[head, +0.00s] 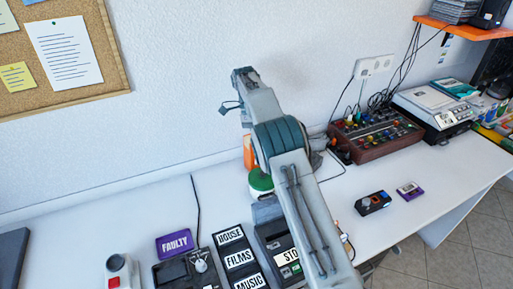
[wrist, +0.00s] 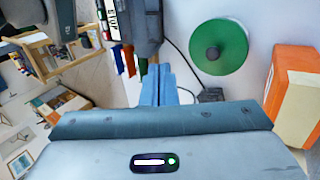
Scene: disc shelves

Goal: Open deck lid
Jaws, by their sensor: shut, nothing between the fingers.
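The grey deck (head: 268,230), with a white label reading "STO", stands at the front middle of the desk, partly hidden by my arm. In the wrist view, a grey body with a "STOP" label (wrist: 115,20) and coloured tabs (wrist: 130,61) appears at the top, cut by the frame edge. I cannot tell the lid apart or see how it stands. My gripper (wrist: 158,85) is shut and empty, its fingertips just below the grey body in the picture; I cannot tell whether they touch. In the head view I cannot make out the fingers.
A green round object (wrist: 219,47) and an orange-and-white box (wrist: 296,98) are close on the right. A purple "FAULTY" sign (head: 174,244), labelled holders (head: 238,258) and a red-button box (head: 121,272) lie left of the deck. A mixer (head: 375,135) stands at right.

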